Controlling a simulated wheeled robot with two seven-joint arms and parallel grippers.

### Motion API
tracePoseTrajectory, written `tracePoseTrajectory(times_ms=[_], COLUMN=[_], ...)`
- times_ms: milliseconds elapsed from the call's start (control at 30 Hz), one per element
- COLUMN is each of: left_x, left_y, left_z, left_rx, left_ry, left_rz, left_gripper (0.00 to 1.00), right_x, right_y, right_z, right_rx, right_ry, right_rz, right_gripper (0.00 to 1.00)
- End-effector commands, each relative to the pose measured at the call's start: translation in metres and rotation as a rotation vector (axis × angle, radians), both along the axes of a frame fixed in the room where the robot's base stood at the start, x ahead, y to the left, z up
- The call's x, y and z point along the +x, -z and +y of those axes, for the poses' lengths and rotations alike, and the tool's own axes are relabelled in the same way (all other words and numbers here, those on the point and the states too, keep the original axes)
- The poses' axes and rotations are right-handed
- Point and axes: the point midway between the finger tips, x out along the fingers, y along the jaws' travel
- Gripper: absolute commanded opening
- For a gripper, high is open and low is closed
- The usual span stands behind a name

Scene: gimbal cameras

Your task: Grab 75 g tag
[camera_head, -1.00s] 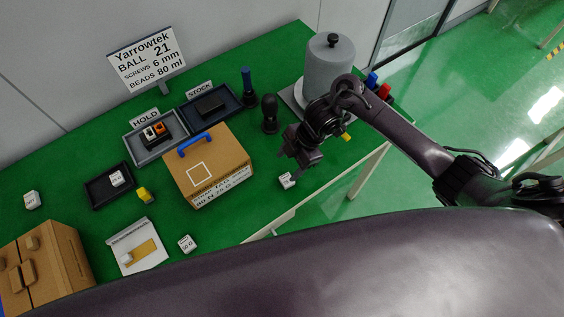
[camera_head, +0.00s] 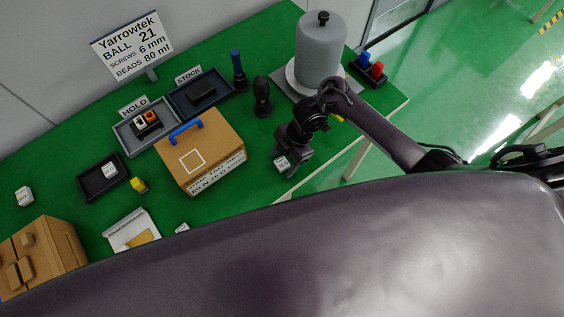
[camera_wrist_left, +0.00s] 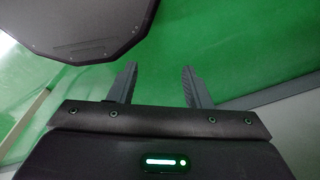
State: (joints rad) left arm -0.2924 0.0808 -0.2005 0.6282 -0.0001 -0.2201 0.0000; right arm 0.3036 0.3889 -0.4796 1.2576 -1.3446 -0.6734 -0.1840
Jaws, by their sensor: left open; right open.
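A small white tag block (camera_head: 282,163) lies on the green table near its front edge, right of the cardboard box. Its print is tiny and looks like 75 G, but I cannot be sure. My right gripper (camera_head: 287,166) is open, low over this block; whether the block is between its fingers I cannot tell. Other small white tag blocks are at the far left (camera_head: 24,196), in a black tray (camera_head: 112,168) and at the front edge (camera_head: 182,228), partly hidden by my body. My left gripper (camera_wrist_left: 159,80) is open and empty in the left wrist view.
A cardboard box (camera_head: 222,143) with a blue handle stands left of my right gripper. A grey cylinder (camera_head: 321,52) and dark upright tools (camera_head: 262,96) stand behind it. The HOLD tray (camera_head: 126,131), STOCK tray (camera_head: 222,105) and a yellow weight (camera_head: 139,184) are farther left.

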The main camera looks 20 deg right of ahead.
Motion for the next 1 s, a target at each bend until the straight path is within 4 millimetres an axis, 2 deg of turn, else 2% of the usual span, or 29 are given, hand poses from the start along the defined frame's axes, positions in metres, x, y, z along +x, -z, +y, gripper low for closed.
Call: tracePoseTrajectory(times_ms=[33,367,633,767,867,933,1000], left_x=[0.000,-0.009,-0.011,-0.012,-0.012,-0.012,-0.012], left_y=[0.000,0.001,0.001,0.001,0.000,-0.003,-0.014], left_z=[0.000,0.000,0.001,0.000,0.000,0.000,0.000], left_rx=[0.000,0.001,0.002,0.001,0.001,0.001,0.001], left_ry=[0.000,0.000,0.000,0.000,0.000,-0.001,-0.001], left_rz=[0.000,0.013,0.017,0.017,0.017,0.017,0.017], left_gripper=[0.44,0.44,0.44,0.44,0.44,0.44,0.44], right_x=[0.000,0.000,0.001,0.001,0.002,0.002,0.003], right_y=[0.000,0.000,-0.002,-0.009,-0.022,-0.037,-0.058], right_z=[0.000,0.000,0.000,0.000,-0.001,-0.001,-0.002], right_rx=[0.000,0.000,0.000,0.001,0.001,-0.002,-0.005], right_ry=[0.000,0.000,-0.001,0.000,-0.001,-0.003,-0.004], right_rz=[0.000,0.000,-0.001,-0.004,-0.006,-0.009,-0.010], right_gripper=[0.58,0.15,0.14,0.14,0.14,0.14,0.14])
